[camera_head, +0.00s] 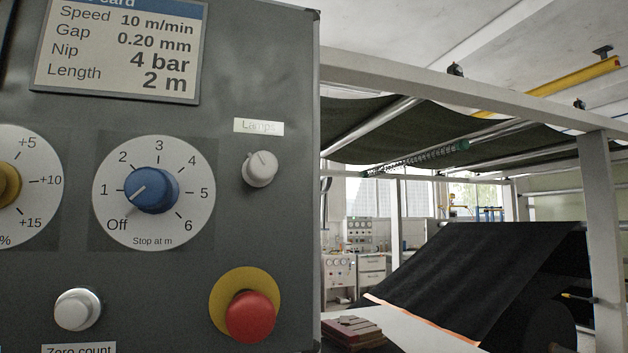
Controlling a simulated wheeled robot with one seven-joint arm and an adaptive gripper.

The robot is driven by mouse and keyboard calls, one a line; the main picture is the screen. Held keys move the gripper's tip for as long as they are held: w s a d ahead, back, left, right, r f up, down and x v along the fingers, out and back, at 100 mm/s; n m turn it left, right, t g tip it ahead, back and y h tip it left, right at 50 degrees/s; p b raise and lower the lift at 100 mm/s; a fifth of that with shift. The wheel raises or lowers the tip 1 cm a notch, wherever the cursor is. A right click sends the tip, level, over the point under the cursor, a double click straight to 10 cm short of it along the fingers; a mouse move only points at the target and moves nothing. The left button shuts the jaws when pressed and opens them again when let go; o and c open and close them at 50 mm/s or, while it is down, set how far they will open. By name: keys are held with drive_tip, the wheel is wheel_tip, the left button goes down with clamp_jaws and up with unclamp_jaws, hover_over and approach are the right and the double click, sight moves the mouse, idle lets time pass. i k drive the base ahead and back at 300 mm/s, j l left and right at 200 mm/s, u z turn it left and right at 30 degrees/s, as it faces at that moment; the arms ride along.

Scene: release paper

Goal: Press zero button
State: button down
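The zero button is a round white push button (78,309) at the lower left of the grey control panel (190,300). A label reading "Zero count" (79,349) sits just below it, cut off by the bottom edge of the picture. Nothing covers the button in the head view. My gripper is not in view, so its place relative to the button does not show.
A red mushroom button (251,317) on a yellow disc is right of the white button. Above are a blue knob (152,190), a white lamps knob (259,169) and a settings card (120,60). Beyond the panel's right edge are a white frame (604,240) and black sheet material (480,270).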

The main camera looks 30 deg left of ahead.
sight(75, 311)
drive_tip(key=u, duration=2.15)
